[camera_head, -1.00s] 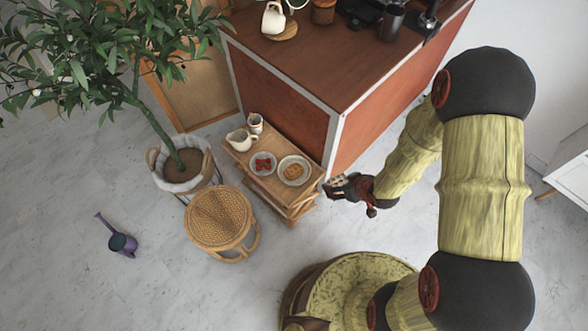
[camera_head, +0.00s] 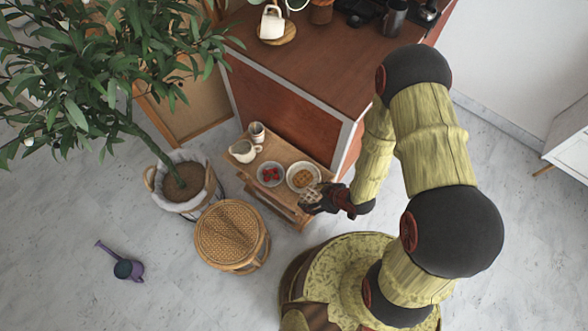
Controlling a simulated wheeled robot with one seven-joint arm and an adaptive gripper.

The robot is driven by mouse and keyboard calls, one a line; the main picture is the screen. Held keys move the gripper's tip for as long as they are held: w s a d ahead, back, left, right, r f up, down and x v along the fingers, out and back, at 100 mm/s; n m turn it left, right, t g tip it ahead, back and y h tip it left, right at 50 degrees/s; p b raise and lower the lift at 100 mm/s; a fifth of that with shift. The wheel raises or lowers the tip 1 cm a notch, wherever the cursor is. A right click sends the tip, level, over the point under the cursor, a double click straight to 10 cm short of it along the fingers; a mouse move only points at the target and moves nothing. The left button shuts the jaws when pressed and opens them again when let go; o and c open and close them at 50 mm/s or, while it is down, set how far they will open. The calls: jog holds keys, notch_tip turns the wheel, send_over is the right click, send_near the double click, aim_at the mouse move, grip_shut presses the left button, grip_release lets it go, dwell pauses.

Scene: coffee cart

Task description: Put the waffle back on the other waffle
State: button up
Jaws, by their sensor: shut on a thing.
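A golden-brown waffle (camera_head: 301,178) lies on a white plate (camera_head: 318,178) at the right end of the small wooden cart. My gripper (camera_head: 318,198) is just below and to the right of that plate in the picture, by the cart's right end. It is shut on a second waffle (camera_head: 311,196), a small pale gridded piece at the fingertips. The fingers partly hide it. I cannot tell its exact height above the cart.
A small plate of red berries (camera_head: 271,174), a white pitcher (camera_head: 243,151) and a cup (camera_head: 257,132) share the wooden cart (camera_head: 283,149). A woven stool (camera_head: 231,234) and a potted tree (camera_head: 180,185) stand left. The large counter (camera_head: 290,110) stands behind.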

jog(key=w+f+b, duration=0.1)
jog(key=w+f, duration=0.2)
jog(key=w, duration=0.1)
jog(key=w+a+f+b, duration=0.1)
jog(key=w+f+b, duration=0.1)
jog(key=w, duration=0.3)
jog(key=w+a+f+b, duration=0.1)
jog(key=w+f, duration=0.3)
jog(key=shift+w+b, duration=0.2)
jog(key=shift+b, duration=0.2)
jog(key=shift+w+f, duration=0.15)
jog(key=shift+w+f+b, duration=0.15)
jog(key=shift+f+b, duration=0.4)
jog(key=shift+f, duration=0.35)
jog(key=shift+w+f+b, duration=0.15)
jog(key=shift+f+b, duration=0.35)
jog(key=shift+f, duration=0.4)
jog(key=shift+f, duration=0.15)
jog(key=o, duration=1.2)
jog(key=shift+o, duration=0.2)
